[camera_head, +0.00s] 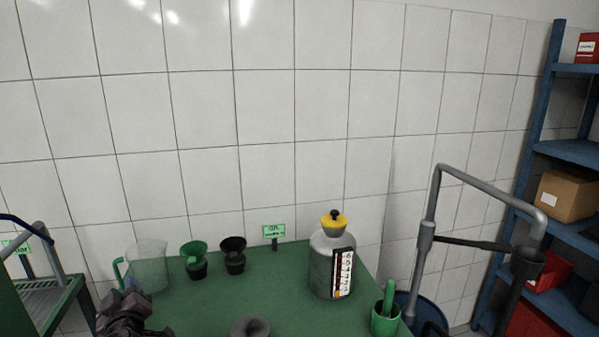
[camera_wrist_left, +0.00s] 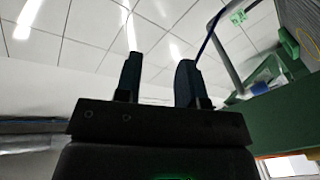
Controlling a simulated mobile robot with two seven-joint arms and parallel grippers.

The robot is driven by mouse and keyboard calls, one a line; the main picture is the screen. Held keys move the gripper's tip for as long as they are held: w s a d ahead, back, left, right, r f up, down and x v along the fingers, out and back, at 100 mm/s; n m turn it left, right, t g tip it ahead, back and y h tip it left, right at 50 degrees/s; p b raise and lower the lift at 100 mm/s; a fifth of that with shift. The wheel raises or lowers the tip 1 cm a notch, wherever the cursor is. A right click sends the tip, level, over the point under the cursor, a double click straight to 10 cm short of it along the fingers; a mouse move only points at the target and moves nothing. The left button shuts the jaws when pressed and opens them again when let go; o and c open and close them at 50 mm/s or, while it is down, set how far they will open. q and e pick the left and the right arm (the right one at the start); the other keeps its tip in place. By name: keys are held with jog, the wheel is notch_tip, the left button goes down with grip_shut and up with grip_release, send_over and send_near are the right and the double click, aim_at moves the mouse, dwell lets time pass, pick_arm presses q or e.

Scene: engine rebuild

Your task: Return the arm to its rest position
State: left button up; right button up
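My left gripper (camera_head: 128,300) shows at the lower left of the head view, in front of the clear jug (camera_head: 150,268) near the green table's left edge. In the left wrist view its two dark fingers (camera_wrist_left: 158,82) stand apart with nothing between them. In the head view the gripper is dark and cut by the lower picture edge. My right gripper is in neither view.
A grey pipe frame (camera_head: 428,235) and blue shelves (camera_head: 545,110) stand right. A green cart (camera_head: 45,300) stands left.

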pick_arm(q)
jog(key=s+d+r+m+t+h, duration=0.2)
jog(key=d+r+m+t+h, duration=0.1)
jog(key=d+m+t+h, duration=0.4)
jog(key=s+d+f+m+g+h, duration=0.3)
jog(key=d+f+h, duration=0.1)
jog(key=d+h, duration=0.1)
jog(key=s+a+f+m+g+y, duration=0.2)
jog(key=s+f+g, duration=0.6)
jog(key=s+f, duration=1.4)
jog(key=shift+s+f+m+y+b, duration=0.3)
jog(key=shift+y+b, duration=0.1)
jog(key=shift+y, duration=0.1)
